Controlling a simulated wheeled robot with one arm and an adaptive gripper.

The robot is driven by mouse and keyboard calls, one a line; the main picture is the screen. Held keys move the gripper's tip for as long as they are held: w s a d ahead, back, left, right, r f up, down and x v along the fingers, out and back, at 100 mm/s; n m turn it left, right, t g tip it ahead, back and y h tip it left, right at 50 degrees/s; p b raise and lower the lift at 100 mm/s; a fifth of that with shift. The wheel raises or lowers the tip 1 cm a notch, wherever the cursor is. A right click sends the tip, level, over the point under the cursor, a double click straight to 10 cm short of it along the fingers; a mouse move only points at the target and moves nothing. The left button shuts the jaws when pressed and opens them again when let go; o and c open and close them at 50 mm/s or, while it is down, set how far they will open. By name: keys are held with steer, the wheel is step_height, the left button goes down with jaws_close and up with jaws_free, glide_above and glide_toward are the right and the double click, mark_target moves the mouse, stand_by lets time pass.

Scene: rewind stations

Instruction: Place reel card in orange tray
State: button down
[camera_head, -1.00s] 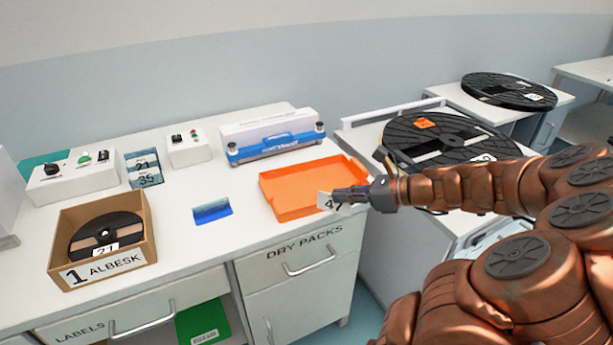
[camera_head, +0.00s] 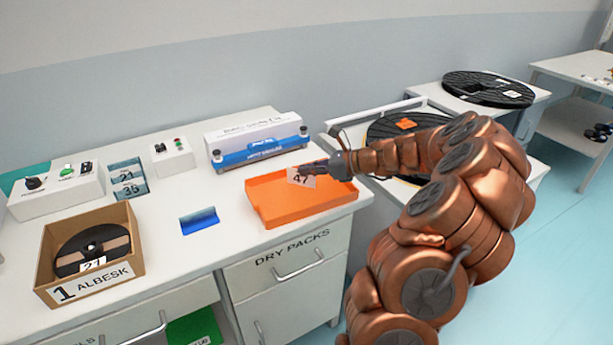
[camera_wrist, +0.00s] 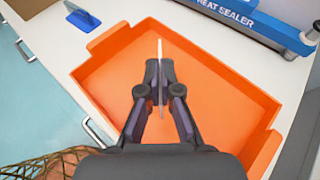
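The reel card (camera_head: 301,177) is a small white card marked 47. My gripper (camera_head: 313,170) is shut on it and holds it above the orange tray (camera_head: 282,212). In the wrist view the card (camera_wrist: 159,52) shows edge-on as a thin white strip between my fingertips (camera_wrist: 159,75). The orange tray (camera_wrist: 105,80) lies below, and its visible floor is empty. The tray stands on the white bench at its right end. From the wrist view I cannot tell how high the card is above the tray floor.
The blue heat sealer (camera_head: 262,152) stands behind the tray. A blue block (camera_head: 198,221) lies to its left. A cardboard box (camera_head: 128,243) with a black reel marked 21 is at far left. A card holder (camera_head: 128,178) shows 21 and 35. A large reel (camera_head: 385,130) lies right.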

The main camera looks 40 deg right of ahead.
steer(key=shift+w+d, duration=0.1)
steer(key=shift+w, duration=0.5)
steer(key=shift+f, duration=1.8)
steer(key=c, duration=1.8)
jaws_free()
steer(key=shift+f, duration=0.1)
steer(key=shift+c, duration=0.2)
steer(key=o, duration=0.5)
